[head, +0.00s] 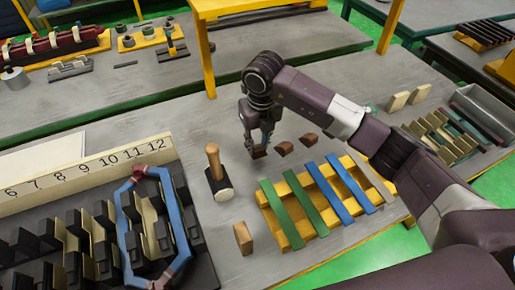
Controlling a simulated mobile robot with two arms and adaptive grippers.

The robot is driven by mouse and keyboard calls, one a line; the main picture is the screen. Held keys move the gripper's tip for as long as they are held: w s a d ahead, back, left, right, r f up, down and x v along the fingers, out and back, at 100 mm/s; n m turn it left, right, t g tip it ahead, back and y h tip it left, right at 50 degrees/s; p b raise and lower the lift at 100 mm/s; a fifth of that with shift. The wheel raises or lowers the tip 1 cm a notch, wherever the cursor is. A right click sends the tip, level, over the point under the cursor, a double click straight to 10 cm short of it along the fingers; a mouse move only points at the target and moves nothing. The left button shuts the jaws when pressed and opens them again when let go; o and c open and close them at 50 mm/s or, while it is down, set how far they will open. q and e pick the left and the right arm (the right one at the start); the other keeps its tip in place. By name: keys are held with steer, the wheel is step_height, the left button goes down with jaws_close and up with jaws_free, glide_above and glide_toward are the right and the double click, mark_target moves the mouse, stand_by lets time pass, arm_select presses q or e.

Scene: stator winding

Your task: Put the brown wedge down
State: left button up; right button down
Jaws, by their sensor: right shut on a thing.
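My right gripper (260,143) points down over the grey table and is shut on a brown wedge (258,153). The wedge shows just under the fingertips, at or close above the table top; I cannot tell whether it touches. Two more brown wedges lie to the right of it, one near (284,149) and one farther right (309,139). A brown block (243,238) stands nearer the front. My left gripper is not in view.
A mallet (213,165) stands left of the gripper. A yellow rack (290,233) with green and blue strips is in front. The black stator (60,240) with a blue coil (125,225) and number strip (88,165) fills the left. A metal tray (480,110) is at right.

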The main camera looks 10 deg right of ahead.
mark_target(258, 147)
step_height(258, 147, down, 3)
steer(key=shift+r+p, duration=0.2)
steer(key=shift+p, duration=0.1)
steer(key=shift+f, duration=0.35)
steer(key=c, duration=1.6)
jaws_free()
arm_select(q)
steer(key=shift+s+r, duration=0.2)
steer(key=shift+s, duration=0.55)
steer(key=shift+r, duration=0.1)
